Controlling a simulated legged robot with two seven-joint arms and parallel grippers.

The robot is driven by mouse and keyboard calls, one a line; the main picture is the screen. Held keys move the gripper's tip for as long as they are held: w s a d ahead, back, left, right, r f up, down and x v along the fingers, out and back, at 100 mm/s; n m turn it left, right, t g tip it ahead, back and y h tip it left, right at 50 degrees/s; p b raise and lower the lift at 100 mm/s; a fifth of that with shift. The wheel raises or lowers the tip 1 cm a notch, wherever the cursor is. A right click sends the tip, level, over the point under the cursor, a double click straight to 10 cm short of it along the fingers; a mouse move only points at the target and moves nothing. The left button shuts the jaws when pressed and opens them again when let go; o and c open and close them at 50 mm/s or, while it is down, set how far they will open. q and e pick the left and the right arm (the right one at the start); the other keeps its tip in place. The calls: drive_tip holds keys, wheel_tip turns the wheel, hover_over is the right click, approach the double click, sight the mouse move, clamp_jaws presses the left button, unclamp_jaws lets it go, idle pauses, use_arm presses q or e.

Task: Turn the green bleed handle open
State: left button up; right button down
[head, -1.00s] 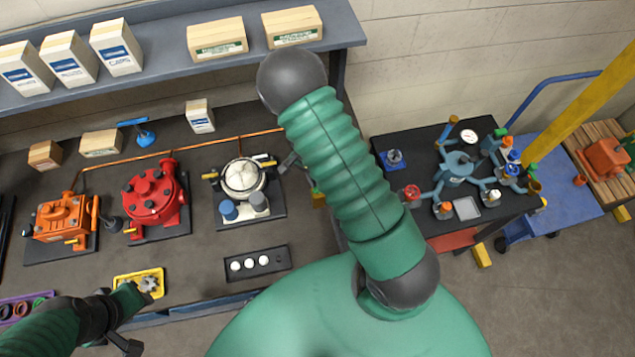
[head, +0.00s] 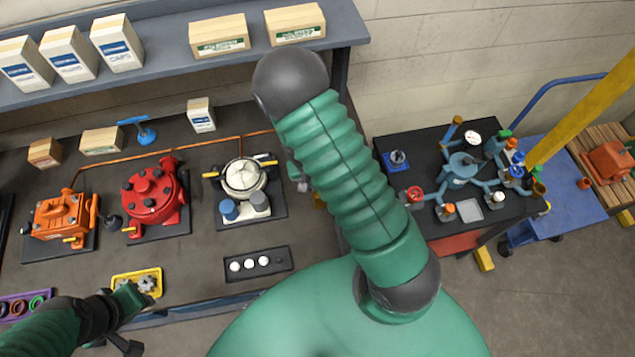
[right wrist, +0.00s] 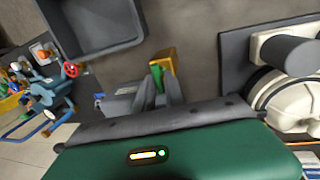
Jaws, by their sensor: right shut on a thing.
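A small green handle (right wrist: 157,76) shows between the fingertips of my right gripper (right wrist: 158,88) in the right wrist view. It sits against a yellow block (right wrist: 166,61). The fingers are shut on the green handle, and they hide part of it. In the head view my green right arm covers most of this spot; only a grey part of the right hand (head: 300,180) shows beside the white pump (head: 243,178). My left gripper (head: 130,298) is at the lower left, beside the yellow tray (head: 126,292); its jaw opening is unclear.
The white pump's rounded body (right wrist: 285,98) lies close to the right hand. A red pump (head: 152,200) and an orange pump (head: 62,218) stand farther left on the bench. A dark tray with white balls (head: 258,276) lies in front. A grey bin (right wrist: 95,45) shows in the wrist view.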

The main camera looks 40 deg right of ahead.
drive_tip(key=shift+w+r+n, duration=0.1)
drive_tip(key=shift+w+n, duration=0.05)
drive_tip(key=shift+n, duration=0.15)
drive_tip(key=c, duration=1.5)
unclamp_jaws()
drive_tip(key=a+r+b, duration=0.1)
drive_tip(key=r, duration=0.4)
drive_tip(key=w+a+r+b, duration=0.1)
drive_tip(key=r, duration=0.4)
drive_tip(key=r+b, duration=0.1)
drive_tip(key=r, duration=0.5)
drive_tip(key=shift+w+a+r, duration=0.1)
drive_tip(key=shift+w+a, duration=0.2)
drive_tip(key=shift+a, duration=0.1)
